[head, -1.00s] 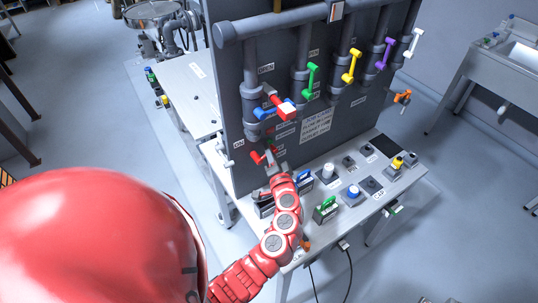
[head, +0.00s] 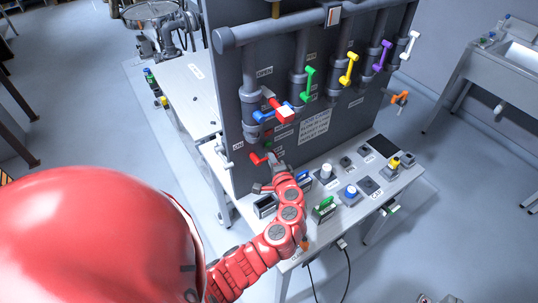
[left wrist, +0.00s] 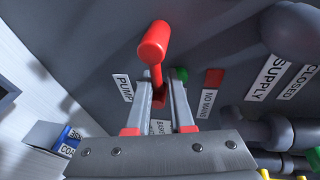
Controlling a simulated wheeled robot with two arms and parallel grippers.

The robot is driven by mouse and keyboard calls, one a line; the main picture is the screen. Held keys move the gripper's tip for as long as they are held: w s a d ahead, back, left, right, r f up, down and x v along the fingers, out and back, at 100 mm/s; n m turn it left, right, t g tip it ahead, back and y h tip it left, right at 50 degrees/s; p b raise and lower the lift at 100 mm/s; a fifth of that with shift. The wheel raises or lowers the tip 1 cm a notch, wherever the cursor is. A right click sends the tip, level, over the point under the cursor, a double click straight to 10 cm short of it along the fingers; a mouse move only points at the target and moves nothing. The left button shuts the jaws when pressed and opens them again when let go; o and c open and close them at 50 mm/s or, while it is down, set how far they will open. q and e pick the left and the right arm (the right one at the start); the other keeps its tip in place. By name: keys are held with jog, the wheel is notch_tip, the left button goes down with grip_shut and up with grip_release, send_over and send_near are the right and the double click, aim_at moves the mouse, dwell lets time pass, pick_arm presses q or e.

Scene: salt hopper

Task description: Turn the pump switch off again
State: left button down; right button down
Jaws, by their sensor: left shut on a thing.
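The pump switch is a small red lever (head: 258,160) low on the left of the dark upright panel in the head view. In the left wrist view its round red knob (left wrist: 153,43) and shaft stand up beside the PUMP label (left wrist: 123,88). My left gripper (head: 270,171) is at the lever, below its knob. In the left wrist view the two fingers of my left gripper (left wrist: 159,103) are on either side of the red shaft, shut on it. The lower end of the lever is partly hidden by the gripper. My right gripper is not in view.
A larger red and blue valve handle (head: 284,114) is just above the switch. Green (head: 309,82), yellow (head: 348,70), purple and white handles line the pipes to the right. The bench below (head: 325,232) carries several knobs and boxes close to my left arm.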

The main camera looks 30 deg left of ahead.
pick_arm(q)
jog(key=shift+d+f, duration=0.1)
jog(key=shift+f, duration=0.15)
jog(key=c, duration=1)
grip_release()
jog(key=shift+o, duration=0.5)
jog(key=shift+w+d, duration=0.1)
jog(key=shift+w, duration=0.1)
jog(key=shift+s, duration=0.1)
jog(key=b+v, duration=0.5)
jog(key=v, duration=1.2)
jog(key=shift+d, duration=0.15)
